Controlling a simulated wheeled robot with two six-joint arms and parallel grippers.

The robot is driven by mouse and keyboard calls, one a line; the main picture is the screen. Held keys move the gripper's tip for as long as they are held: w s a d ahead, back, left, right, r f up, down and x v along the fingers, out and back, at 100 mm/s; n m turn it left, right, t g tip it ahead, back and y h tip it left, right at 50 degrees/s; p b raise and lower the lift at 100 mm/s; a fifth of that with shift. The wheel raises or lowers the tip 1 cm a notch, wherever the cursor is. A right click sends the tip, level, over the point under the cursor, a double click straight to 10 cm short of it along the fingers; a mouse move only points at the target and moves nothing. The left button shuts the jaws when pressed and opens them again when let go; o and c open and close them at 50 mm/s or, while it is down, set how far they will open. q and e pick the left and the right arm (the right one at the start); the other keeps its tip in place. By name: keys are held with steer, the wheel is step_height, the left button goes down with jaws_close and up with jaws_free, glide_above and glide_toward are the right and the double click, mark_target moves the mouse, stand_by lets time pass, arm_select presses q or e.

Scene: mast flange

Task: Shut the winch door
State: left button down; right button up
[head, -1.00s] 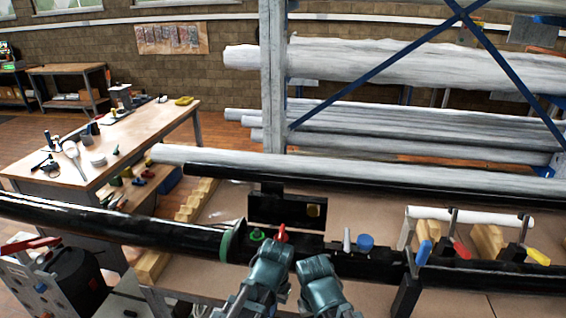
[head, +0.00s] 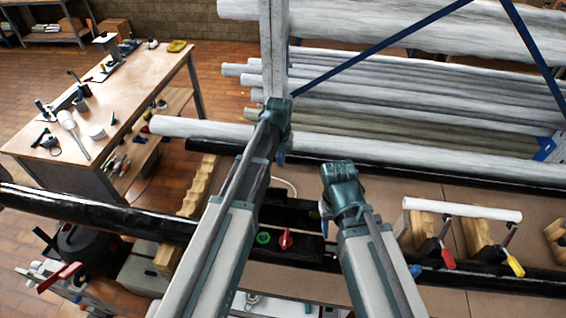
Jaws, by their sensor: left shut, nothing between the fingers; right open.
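The winch door appears as a dark flat panel (head: 292,214) behind the controls on the black pipe, seen between my two arms. My arms cover parts of it, so I cannot tell its angle. A green ring-shaped button (head: 263,238) and a red lever (head: 286,239) sit in front of it. My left gripper (head: 281,159) is beyond the panel, shut and empty, pointing down; its fingertips are hardly visible. My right gripper (head: 325,217) is by the panel's right end, open, mostly hidden under its wrist. I cannot tell whether either touches the panel.
A grey post (head: 273,50) stands right behind my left wrist, with a rack of long pale pipes (head: 400,100) behind. Clamps with red and yellow handles (head: 514,266) stand at the right. A wooden workbench (head: 150,85) is at the far left.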

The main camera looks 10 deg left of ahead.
arm_select(q)
steer(key=shift+w+r, duration=0.2)
steer(key=shift+w, duration=0.05)
steer(key=shift+f, duration=0.1)
step_height(320, 180, down, 10)
steer(key=b, duration=1)
steer(key=s, duration=0.1)
steer(key=s+r+p, duration=0.1)
steer(key=s, duration=0.1)
steer(key=shift+s+r, duration=0.1)
steer(key=shift+r, duration=0.05)
steer(key=shift+s+r, duration=0.1)
steer(key=shift+s, duration=0.05)
